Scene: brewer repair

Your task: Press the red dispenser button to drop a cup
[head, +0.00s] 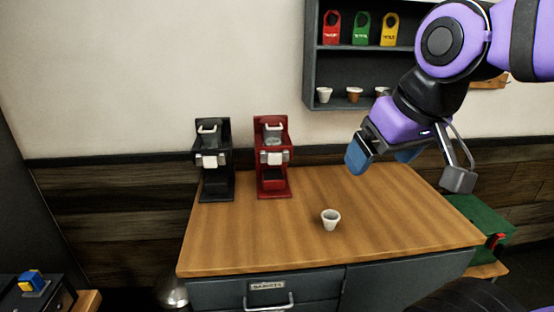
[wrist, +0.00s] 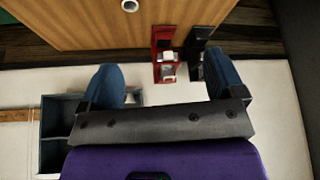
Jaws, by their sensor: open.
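My gripper (head: 381,157) is open and empty, with its blue fingers in the air above the right back part of the wooden counter. In the wrist view the two fingers of my gripper (wrist: 165,68) are wide apart with nothing between them. A white cup (head: 331,220) stands upright on the counter, below and left of my gripper; it also shows at the top of the wrist view (wrist: 130,6). I cannot make out for sure a cup dispenser or its red button. A small red part (head: 497,238) shows on a green box (head: 478,222) beside the counter.
A black brewer (head: 216,185) and a red brewer (head: 272,180) stand at the counter's back left. A wall shelf (head: 312,60) holds red, green and yellow tags above several cups. The counter's (head: 400,225) middle and right are clear. A blue-and-yellow item (head: 32,282) is at lower left.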

